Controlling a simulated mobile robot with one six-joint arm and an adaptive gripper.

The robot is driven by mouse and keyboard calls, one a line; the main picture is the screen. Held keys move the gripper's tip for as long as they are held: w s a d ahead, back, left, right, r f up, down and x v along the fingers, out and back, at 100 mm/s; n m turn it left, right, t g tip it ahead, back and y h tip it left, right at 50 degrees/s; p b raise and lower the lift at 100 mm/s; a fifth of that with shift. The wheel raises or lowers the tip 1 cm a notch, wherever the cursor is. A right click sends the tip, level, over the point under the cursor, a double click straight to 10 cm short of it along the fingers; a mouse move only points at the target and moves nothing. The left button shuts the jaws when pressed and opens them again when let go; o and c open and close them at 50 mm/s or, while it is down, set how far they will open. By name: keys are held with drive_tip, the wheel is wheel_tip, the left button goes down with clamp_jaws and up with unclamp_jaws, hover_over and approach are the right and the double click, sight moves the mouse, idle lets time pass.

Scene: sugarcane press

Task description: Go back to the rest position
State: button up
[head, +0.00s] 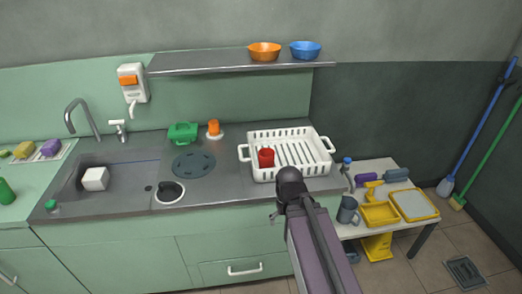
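My arm rises from the bottom edge of the head view, right of centre, and ends in a dark rounded joint in front of the counter. No gripper fingers can be made out, so I cannot see whether my gripper is open or holds anything. The joint overlaps the front edge of the grey counter (225,200), just below a white dish rack (262,174). A red cup (266,158) stands in the rack.
A sink (125,190) with a white block (95,179) is at left. A green item (183,132) sits behind a round dark plate (194,162). A shelf (240,62) hangs above.

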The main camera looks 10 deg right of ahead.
wheel_tip(320, 180, up, 6)
drive_tip(key=p, duration=0.6)
drive_tip(key=shift+r, duration=0.25)
idle(0.7)
